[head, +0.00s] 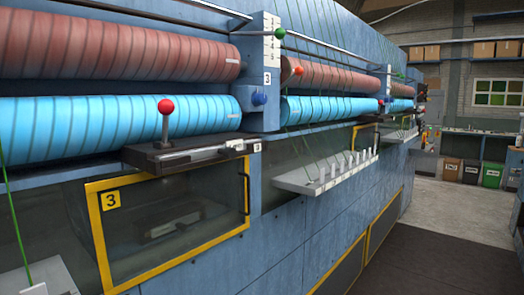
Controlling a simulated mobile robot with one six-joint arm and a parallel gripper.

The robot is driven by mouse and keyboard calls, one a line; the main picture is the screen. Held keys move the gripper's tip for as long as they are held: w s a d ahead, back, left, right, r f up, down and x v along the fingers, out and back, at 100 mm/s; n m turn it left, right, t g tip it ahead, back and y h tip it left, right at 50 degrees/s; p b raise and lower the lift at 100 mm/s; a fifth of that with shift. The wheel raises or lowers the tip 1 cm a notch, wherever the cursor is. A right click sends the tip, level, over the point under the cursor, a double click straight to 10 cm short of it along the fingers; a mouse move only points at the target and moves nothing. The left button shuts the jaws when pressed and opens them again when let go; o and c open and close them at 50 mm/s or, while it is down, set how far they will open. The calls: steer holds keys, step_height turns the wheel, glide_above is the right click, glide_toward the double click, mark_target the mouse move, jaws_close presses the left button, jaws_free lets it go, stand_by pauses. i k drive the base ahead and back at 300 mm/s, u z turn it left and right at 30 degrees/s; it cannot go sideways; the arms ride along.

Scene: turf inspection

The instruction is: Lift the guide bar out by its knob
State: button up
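A red ball knob (165,106) stands upright on a short metal stem in the head view, left of centre. The stem rises from a dark guide bar (190,153) that lies level along the front of the machine, just below the large blue roller. A light metal rod runs along the bar's front, and a small white tag sits at its right end. My gripper is not in the head view, so its place relative to the knob and whether it is open or shut do not show.
A yellow-framed clear door marked 3 (172,273) sits below the bar. Blue (120,124) and red ridged rollers run behind and above it. A white pegged shelf (325,176) with green threads juts out to the right. Open floor (455,205) and bins lie at the far right.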

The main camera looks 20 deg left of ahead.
mark_target(229, 150)
steer(key=z, duration=0.05)
steer(key=k, duration=0.9)
steer(key=u, duration=0.65)
steer(key=i, duration=1)
steer(key=u, duration=0.05)
